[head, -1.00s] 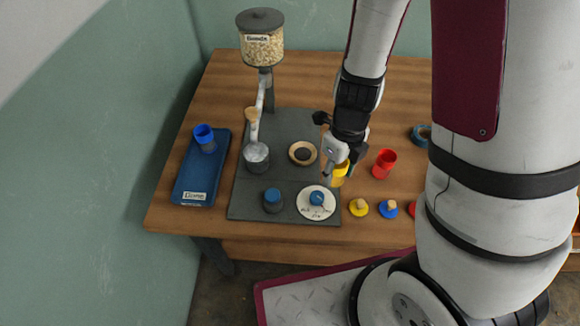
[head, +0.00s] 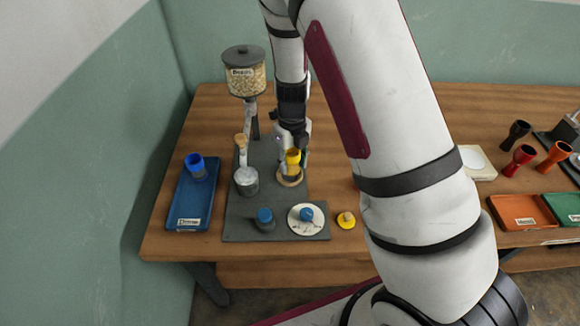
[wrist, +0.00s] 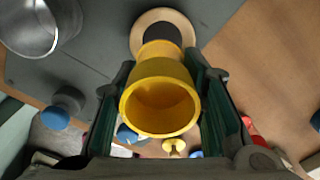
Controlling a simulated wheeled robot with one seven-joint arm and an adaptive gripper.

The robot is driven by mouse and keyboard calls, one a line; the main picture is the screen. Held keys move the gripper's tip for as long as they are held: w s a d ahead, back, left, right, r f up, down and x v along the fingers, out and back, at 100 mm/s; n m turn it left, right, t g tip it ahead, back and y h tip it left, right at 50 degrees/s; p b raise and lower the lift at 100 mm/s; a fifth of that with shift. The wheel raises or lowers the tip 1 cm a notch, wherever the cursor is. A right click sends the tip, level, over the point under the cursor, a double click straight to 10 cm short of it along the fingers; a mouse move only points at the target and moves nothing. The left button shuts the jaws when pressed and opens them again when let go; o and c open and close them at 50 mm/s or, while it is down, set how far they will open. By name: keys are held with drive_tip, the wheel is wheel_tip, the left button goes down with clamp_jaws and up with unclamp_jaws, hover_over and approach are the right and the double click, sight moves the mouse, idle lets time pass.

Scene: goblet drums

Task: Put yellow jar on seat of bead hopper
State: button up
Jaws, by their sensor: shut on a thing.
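The yellow jar (head: 293,157) is goblet-shaped, with its wide mouth facing up in the wrist view (wrist: 160,106). My gripper (head: 293,148) is shut on it, one finger on each side. The bead hopper (head: 245,75) stands at the left, with a chute running down to a grey metal cup (head: 246,186). A round wooden ring seat with a dark centre (head: 290,182) lies on the grey base plate, just under the jar; the wrist view shows the ring (wrist: 138,38) beyond the jar's foot. I cannot tell whether the jar touches it.
A blue jar (head: 196,165) stands on a blue tray (head: 185,212) at the left. A blue knob (head: 265,216) and a white dial (head: 303,226) are at the plate's front. Orange (head: 520,213) and green trays and several jars are at the right.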

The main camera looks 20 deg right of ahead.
sight(290, 167)
drive_tip(key=shift+w, duration=0.5)
drive_tip(key=shift+f, duration=1.8)
drive_tip(key=shift+f, duration=0.1)
drive_tip(key=o, duration=1.2)
